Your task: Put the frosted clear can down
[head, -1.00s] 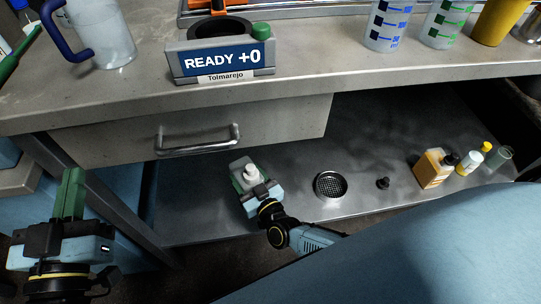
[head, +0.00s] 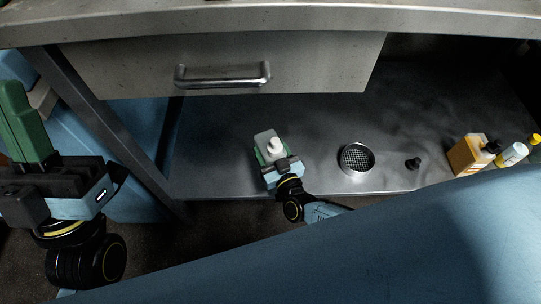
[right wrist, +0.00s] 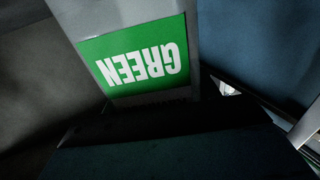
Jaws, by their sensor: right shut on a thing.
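The frosted can (head: 266,137) is a greyish, boxy container with a white cap, low over the steel lower shelf (head: 225,125) near its front edge. My right gripper (head: 276,163) is shut on it. I cannot tell whether its base touches the shelf. In the right wrist view the can's pale body (right wrist: 95,15) fills the upper middle, with a green label (right wrist: 135,62) reading GREEN upside down; its base is hidden. My left gripper (head: 22,125), with green fingers, is at the far left, away from the can. Its gap does not show.
A drawer (head: 225,65) and worktop (head: 270,22) overhang the shelf behind.

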